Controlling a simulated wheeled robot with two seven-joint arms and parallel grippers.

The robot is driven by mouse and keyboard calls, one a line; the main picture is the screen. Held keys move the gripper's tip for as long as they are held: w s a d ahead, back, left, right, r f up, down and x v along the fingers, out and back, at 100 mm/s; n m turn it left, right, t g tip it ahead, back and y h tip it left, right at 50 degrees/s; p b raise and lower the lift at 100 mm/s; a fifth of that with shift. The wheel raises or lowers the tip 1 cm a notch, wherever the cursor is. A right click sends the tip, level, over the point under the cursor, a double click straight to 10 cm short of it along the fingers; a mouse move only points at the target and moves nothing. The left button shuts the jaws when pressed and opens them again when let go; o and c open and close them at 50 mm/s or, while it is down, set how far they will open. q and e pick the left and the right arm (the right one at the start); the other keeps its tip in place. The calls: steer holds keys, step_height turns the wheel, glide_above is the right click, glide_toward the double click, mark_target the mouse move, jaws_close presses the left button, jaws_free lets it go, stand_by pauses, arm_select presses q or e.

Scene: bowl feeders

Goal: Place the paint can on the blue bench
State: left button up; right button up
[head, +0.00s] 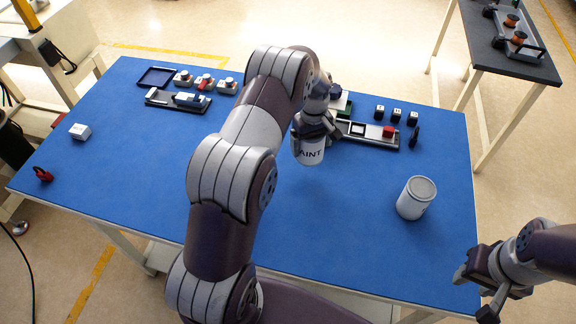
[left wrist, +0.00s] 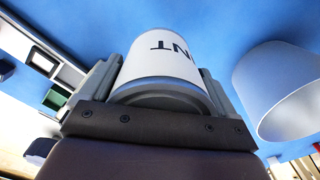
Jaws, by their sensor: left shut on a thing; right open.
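A white paint can (head: 309,151) with dark lettering is held by my left gripper (head: 314,128) over the middle of the blue bench (head: 330,215). The left gripper is shut on the can's upper part, and its fingers lie on both sides of the can (left wrist: 165,68) in the left wrist view. I cannot tell whether the can's base touches the bench. A second white can (head: 415,198) stands on the bench at the right; it also shows in the left wrist view (left wrist: 278,88). My right gripper (head: 482,292) is open and empty off the bench's front right corner.
A black tray with a red block (head: 389,132) lies behind the held can. Small black blocks (head: 396,115) stand at the back right. Another tray (head: 177,101) and several switch-like parts (head: 205,83) are at the back left. The bench's front middle is clear.

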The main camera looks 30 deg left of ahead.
arm_select(q)
steer(key=s+d+f+p, duration=0.1)
steer(key=s+f, duration=0.1)
steer(key=s+d+f, duration=0.1)
steer(key=s+f, duration=0.1)
steer(key=f, duration=0.1)
steer(key=s+d+f+p, duration=0.1)
steer(key=s+f, duration=0.1)
steer(key=shift+s+d+f+p, duration=0.1)
steer(key=shift+s+f+p, duration=0.1)
steer(key=shift+p, duration=0.15)
steer(key=shift+f, duration=0.25)
arm_select(e)
step_height(320, 180, up, 4)
steer(key=shift+s+f, duration=0.1)
steer(key=shift+f, duration=0.05)
steer(key=shift+f, duration=0.15)
